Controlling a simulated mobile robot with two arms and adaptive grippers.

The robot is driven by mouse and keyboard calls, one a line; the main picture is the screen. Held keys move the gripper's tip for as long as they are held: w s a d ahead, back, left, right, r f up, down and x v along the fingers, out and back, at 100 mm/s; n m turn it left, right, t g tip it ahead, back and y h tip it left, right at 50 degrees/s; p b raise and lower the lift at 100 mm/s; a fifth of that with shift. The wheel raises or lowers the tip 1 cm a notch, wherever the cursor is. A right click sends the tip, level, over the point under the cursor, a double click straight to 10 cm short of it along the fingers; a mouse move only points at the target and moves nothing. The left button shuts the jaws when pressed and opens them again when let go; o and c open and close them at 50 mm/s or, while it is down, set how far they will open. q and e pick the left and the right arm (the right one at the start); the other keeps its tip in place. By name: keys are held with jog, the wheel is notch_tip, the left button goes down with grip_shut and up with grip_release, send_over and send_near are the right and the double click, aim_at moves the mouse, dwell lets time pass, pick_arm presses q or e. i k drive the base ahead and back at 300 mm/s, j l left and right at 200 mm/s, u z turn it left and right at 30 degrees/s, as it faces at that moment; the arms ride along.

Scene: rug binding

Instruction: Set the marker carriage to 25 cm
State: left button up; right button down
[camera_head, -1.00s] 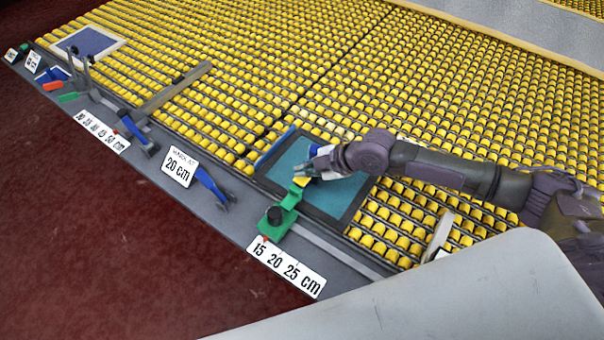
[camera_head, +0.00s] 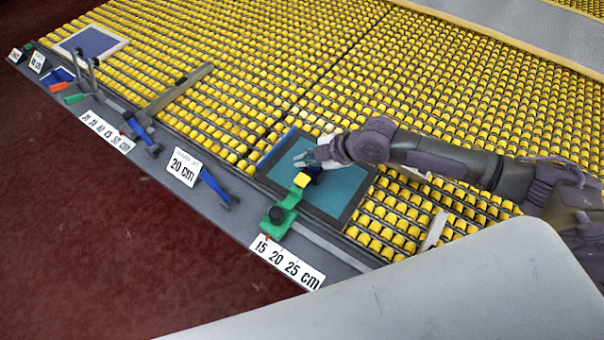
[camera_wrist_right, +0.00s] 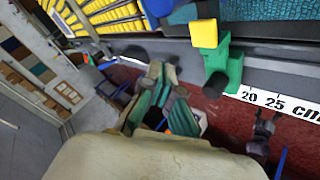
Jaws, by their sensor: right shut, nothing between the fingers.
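The green marker carriage (camera_head: 283,213) sits on the grey rail, with a dark knob on its near end and a yellow block (camera_head: 302,180) at its far end. Its red pointer is by the 15 on the white 15-20-25 cm scale (camera_head: 287,262). My right gripper (camera_head: 302,160) is shut and empty, just beyond the yellow block and apart from it, above the teal rug piece (camera_head: 342,193). The right wrist view shows the fingers (camera_wrist_right: 158,92), the yellow block (camera_wrist_right: 204,33), the green carriage (camera_wrist_right: 228,66) and part of the scale (camera_wrist_right: 275,103). My left gripper is out of view.
A blue lever (camera_head: 213,186) lies on the rail beside the 20 cm sign (camera_head: 184,167), left of the carriage. Yellow rollers (camera_head: 400,90) surround the rug piece. A pale panel (camera_head: 440,290) fills the lower right. The red floor (camera_head: 100,240) is clear.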

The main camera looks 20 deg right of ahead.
aim_at(281, 217)
jog(key=k+j, duration=0.2)
jog(key=k, duration=0.3)
jog(key=k+j, duration=0.25)
jog(key=k, duration=0.2)
jog(key=k+j, duration=0.2)
jog(key=k, duration=0.3)
